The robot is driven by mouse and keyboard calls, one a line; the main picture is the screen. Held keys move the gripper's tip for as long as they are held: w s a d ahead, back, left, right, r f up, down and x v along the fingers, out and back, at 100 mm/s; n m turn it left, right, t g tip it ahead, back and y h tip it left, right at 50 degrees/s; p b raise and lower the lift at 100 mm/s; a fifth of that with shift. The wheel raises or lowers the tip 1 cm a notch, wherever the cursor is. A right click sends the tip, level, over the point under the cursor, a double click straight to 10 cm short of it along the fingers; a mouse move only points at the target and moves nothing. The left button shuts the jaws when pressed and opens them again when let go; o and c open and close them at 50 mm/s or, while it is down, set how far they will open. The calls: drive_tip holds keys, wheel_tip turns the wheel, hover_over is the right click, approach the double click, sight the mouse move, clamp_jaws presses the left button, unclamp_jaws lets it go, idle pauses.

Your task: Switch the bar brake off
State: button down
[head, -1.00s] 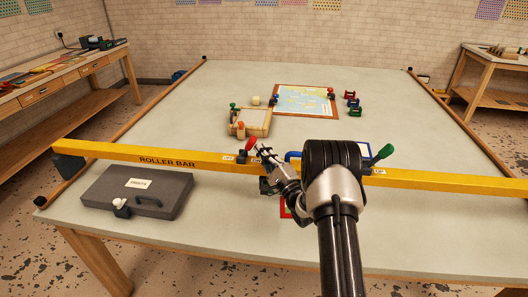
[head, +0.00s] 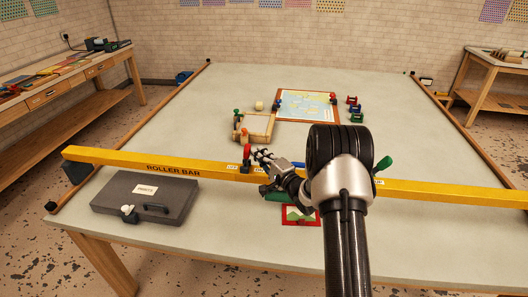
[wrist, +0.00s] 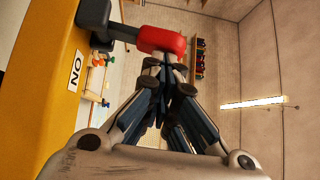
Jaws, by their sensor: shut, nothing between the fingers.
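The yellow roller bar (head: 140,160) spans the table. On it stands the bar brake, a lever with a red knob (head: 247,151), close to upright between two small white labels. In the wrist view the red knob (wrist: 163,40) is just beyond my fingertips, its dark stem running left to the bar (wrist: 52,85), where a label with the letters of ON shows rotated. My gripper (head: 262,153) is shut and empty, just right of the knob; the wrist view shows its fingers together (wrist: 166,75). I cannot tell whether they touch the knob.
A green-knobbed lever (head: 383,163) stands on the bar right of my arm. A grey case (head: 145,197) lies in front of the bar at left. Behind are a wooden tray (head: 257,127), a framed map (head: 308,104) and small coloured rolls (head: 354,108). The table's far left is clear.

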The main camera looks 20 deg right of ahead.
sight(245, 148)
drive_tip(key=a+n+g+p, duration=0.1)
drive_tip(key=w+a+r+n+g+h+p, duration=0.1)
drive_tip(key=p, duration=0.1)
drive_tip(key=w+a+r+n+g+p, duration=0.1)
drive_tip(key=p, duration=0.1)
drive_tip(key=shift+w+a+n+g+h, duration=0.2)
drive_tip(key=shift+n+g+h, duration=0.1)
drive_tip(key=shift+g, duration=0.1)
drive_tip(key=shift+w+a+p, duration=0.2)
drive_tip(key=shift+a+p, duration=0.1)
drive_tip(key=shift+a, duration=0.15)
idle(0.3)
